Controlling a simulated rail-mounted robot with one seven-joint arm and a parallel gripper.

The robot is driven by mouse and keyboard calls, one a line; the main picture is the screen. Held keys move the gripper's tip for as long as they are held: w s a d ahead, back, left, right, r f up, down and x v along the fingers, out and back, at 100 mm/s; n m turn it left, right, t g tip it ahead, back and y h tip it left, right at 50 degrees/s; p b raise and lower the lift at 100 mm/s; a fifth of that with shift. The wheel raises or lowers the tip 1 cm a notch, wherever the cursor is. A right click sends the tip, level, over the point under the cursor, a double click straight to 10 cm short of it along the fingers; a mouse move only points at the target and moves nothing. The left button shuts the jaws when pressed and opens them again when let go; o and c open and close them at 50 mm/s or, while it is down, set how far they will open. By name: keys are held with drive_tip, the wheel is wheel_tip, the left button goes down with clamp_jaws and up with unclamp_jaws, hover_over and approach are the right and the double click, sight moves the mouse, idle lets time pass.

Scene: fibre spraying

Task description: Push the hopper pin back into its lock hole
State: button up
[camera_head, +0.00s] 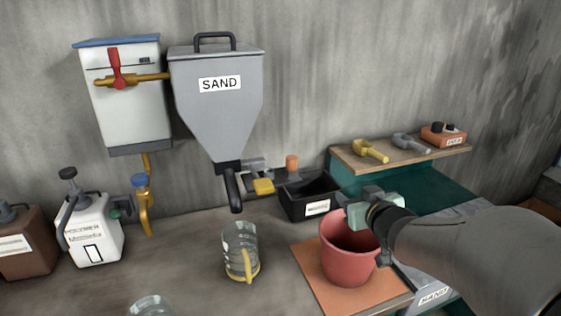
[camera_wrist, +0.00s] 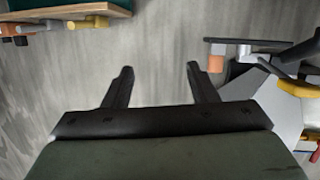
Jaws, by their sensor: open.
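The grey hopper (camera_head: 216,105), labelled SAND, hangs on the wall with a dark spout (camera_head: 232,190) below. Beside its outlet is a grey bracket (camera_head: 255,166) with a yellow block (camera_head: 263,186). An orange knob (camera_head: 291,163) shows to the right of it, perhaps the pin's end; I cannot tell how it sits relative to the lock hole. The wrist view shows a grey rod with an orange piece (camera_wrist: 216,62) at right. My gripper (camera_wrist: 160,73) is open and empty, apart from these parts. In the head view my gripper (camera_head: 372,208) is above the red bucket.
The red bucket (camera_head: 349,262) stands on an orange mat (camera_head: 306,262). A black bin (camera_head: 297,205) sits behind it. A glass jug (camera_head: 240,250) stands under the spout. A wooden shelf (camera_head: 425,155) with tools is at right. White and brown canisters stand at left.

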drive_tip(key=a+r+n+y+b, duration=0.1)
drive_tip(key=a+n+y, duration=0.2)
drive_tip(key=y, duration=0.3)
drive_tip(key=y+p, duration=0.1)
drive_tip(key=p, duration=0.1)
approach(295, 164)
drive_tip(key=shift+n+t, duration=0.3)
drive_tip(key=x, duration=0.5)
drive_tip(key=shift+w+a+f, duration=0.1)
drive_tip(key=shift+w, duration=0.2)
drive_tip(key=shift+p+x, duration=0.8)
drive_tip(key=shift+x, duration=2.2)
drive_tip(key=shift+s+a, duration=0.1)
drive_tip(key=shift+s, duration=0.05)
drive_tip(key=c, duration=1)
